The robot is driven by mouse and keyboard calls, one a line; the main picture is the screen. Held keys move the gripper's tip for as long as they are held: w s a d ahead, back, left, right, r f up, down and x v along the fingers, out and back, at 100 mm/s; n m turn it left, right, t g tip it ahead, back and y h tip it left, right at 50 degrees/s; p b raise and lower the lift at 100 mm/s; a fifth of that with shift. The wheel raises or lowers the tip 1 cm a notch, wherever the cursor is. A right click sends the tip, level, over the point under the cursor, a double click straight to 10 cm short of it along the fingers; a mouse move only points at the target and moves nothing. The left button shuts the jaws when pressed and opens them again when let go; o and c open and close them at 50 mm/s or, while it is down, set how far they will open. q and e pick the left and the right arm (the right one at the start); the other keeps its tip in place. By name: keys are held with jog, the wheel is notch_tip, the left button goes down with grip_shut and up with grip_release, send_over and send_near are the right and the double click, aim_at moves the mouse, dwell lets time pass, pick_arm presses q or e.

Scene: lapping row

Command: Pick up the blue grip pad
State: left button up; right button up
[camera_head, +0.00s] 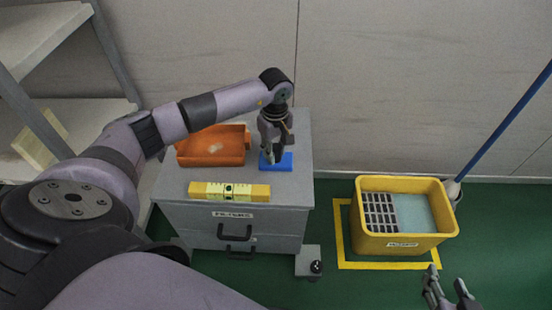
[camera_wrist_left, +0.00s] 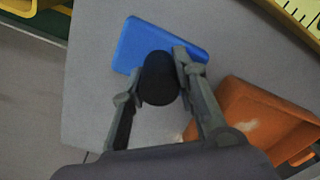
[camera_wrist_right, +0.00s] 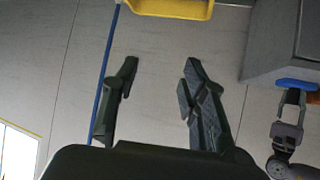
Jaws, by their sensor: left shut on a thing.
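The blue grip pad (camera_head: 285,164) is a flat blue block at the right part of the grey cabinet top (camera_head: 292,190). In the left wrist view the pad (camera_wrist_left: 137,45) has a dark round knob (camera_wrist_left: 158,80) standing on it. My left gripper (camera_head: 275,155) points down over the pad and is shut on that knob, one finger on each side. The pad is at the cabinet top; I cannot tell whether it touches it. The pad's middle is partly hidden by the gripper. My right gripper (camera_head: 447,288) is open and empty, off to the right; its spread fingers show in the right wrist view (camera_wrist_right: 158,80).
An orange tray (camera_head: 212,160) is left of the pad, and a yellow level (camera_head: 229,190) lies along the front. A yellow bin (camera_head: 403,238) stands on the floor at right, near a blue pole (camera_head: 508,119). Shelves (camera_head: 100,112) stand at left.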

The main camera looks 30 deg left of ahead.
pick_arm(q)
grip_shut()
jog(key=shift+r, duration=0.1)
jog(key=shift+r, duration=0.25)
notch_tip(320, 180, up, 11)
jog(key=p, duration=0.2)
jog(key=shift+w+p, duration=0.1)
jog(key=shift+p, duration=0.25)
notch_tip(320, 180, up, 4)
send_over(276, 146)
jog(key=shift+r+p, duration=0.7)
jog(key=shift+r, duration=1.5)
pick_arm(e)
jog(key=s+d+f+g+h, duration=0.1)
jog(key=s+d+f+g, duration=0.1)
jog(key=s, duration=0.4)
jog(key=s+d+f+g, duration=0.2)
jog(key=s+g, duration=0.3)
jog(key=s, duration=0.1)
jog(key=shift+s+f+h, duration=0.15)
jog(key=shift+f+h, duration=0.1)
jog(key=shift+h, duration=0.15)
